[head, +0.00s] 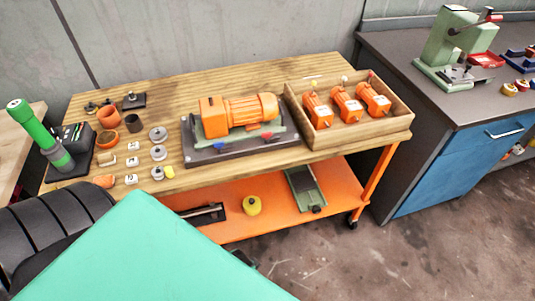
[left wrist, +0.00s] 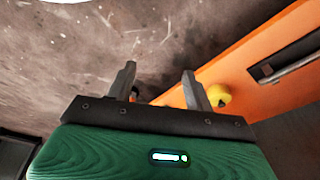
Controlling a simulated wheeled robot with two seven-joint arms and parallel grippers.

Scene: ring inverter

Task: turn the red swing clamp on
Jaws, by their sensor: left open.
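An orange motor (head: 238,113) lies on a dark fixture plate (head: 190,156) in the middle of the wooden table. Small red and blue clamp parts sit along the plate's front edge. My left gripper (left wrist: 158,82) shows in the left wrist view, open and empty, above the floor beside the cart's orange lower shelf. It is away from the clamps. My right gripper is not in view.
A wooden crate (head: 400,126) with several orange motors stands right of the fixture. Rings, pots and small labelled blocks lie to its left. A green-handled tool (head: 38,130) stands at the far left. A yellow part (head: 251,205) sits on the lower shelf (head: 275,222).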

